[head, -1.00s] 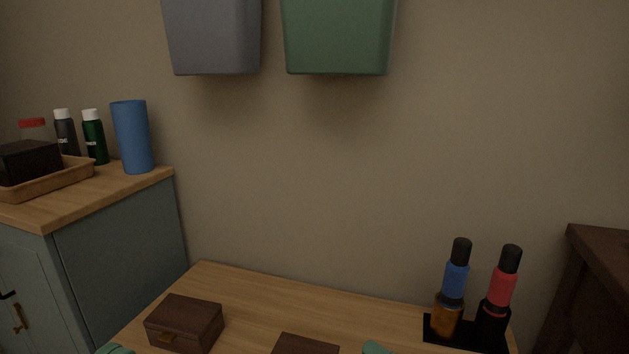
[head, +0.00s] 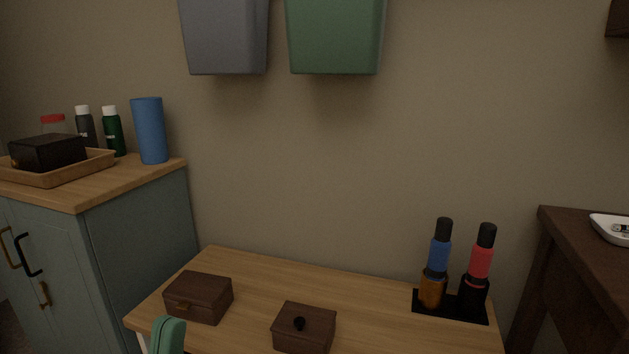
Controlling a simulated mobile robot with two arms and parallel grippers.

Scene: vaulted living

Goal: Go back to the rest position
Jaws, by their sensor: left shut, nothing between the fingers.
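My left gripper (head: 168,335) shows as a teal shape at the bottom edge of the head view, in front of the wooden table (head: 370,312). It is shut and empty, and most of it is cut off by the frame. It overlaps the lower edge of a brown box (head: 199,297) in the picture; I cannot tell the distance between them. My right gripper is not in view.
A second brown box (head: 304,330) with a dark knob sits on the table. Two bottles stand in a black holder (head: 468,311) at right. A blue-grey cabinet (head: 145,232) is at left, a dark table (head: 585,245) at right. Two bins (head: 335,35) hang above.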

